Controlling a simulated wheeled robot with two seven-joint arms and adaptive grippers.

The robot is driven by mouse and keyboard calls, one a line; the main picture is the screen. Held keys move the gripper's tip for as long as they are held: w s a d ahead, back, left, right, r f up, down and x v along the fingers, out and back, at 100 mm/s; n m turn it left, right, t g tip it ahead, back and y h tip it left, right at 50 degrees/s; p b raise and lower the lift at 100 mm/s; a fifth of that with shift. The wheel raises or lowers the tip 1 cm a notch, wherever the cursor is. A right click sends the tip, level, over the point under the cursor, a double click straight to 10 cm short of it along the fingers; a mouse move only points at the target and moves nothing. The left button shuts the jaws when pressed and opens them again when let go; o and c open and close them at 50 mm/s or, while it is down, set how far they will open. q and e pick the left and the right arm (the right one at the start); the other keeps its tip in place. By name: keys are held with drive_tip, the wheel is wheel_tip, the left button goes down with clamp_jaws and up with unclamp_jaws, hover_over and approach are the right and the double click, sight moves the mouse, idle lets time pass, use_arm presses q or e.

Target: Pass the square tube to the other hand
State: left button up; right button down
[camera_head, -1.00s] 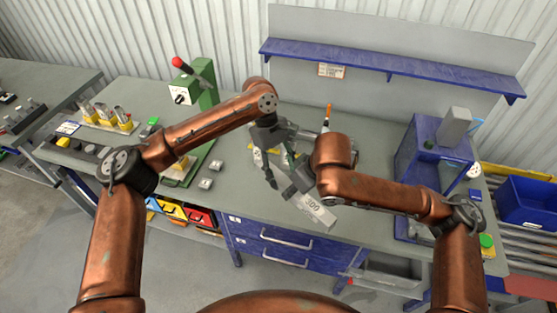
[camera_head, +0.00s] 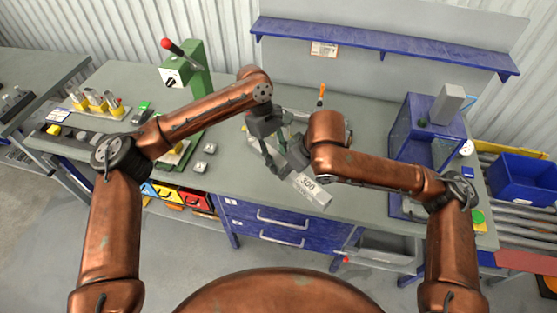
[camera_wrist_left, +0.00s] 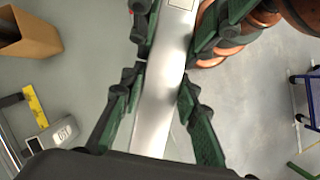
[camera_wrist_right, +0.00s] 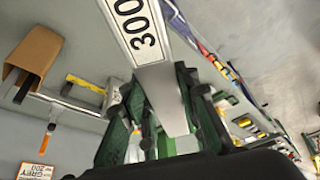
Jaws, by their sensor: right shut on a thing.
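The square tube (camera_head: 314,192), pale grey with a "300" label, is held tilted above the bench front. My right gripper (camera_wrist_right: 158,100) is shut on it near the label; in the head view the right forearm hides most of this grip. My left gripper (camera_head: 272,158) is at the tube's other part, close to the right gripper. In the left wrist view, the tube (camera_wrist_left: 165,100) runs between the left gripper's green fingers (camera_wrist_left: 162,90), which stand open around it. Whether a finger touches the tube is hard to tell.
Below lies the grey bench (camera_head: 240,180) with blue drawers (camera_head: 265,222). A green lever press (camera_head: 195,70) stands at back left and a blue box-shaped fixture (camera_head: 425,145) at right. A blue shelf (camera_head: 380,42) hangs behind. A blue bin (camera_head: 522,180) is at far right.

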use_arm(q)
drive_tip(key=shift+w+d+r, duration=0.1)
drive_tip(key=shift+w+d, duration=0.05)
clamp_jaws()
use_arm(e)
drive_tip(key=shift+s+a, duration=0.3)
drive_tip(key=shift+a, duration=0.05)
drive_tip(key=c, duration=1.7)
unclamp_jaws()
drive_tip(key=shift+c, duration=0.2)
drive_tip(key=o, duration=0.3)
drive_tip(key=shift+o, duration=0.2)
drive_tip(key=shift+w+d, duration=0.1)
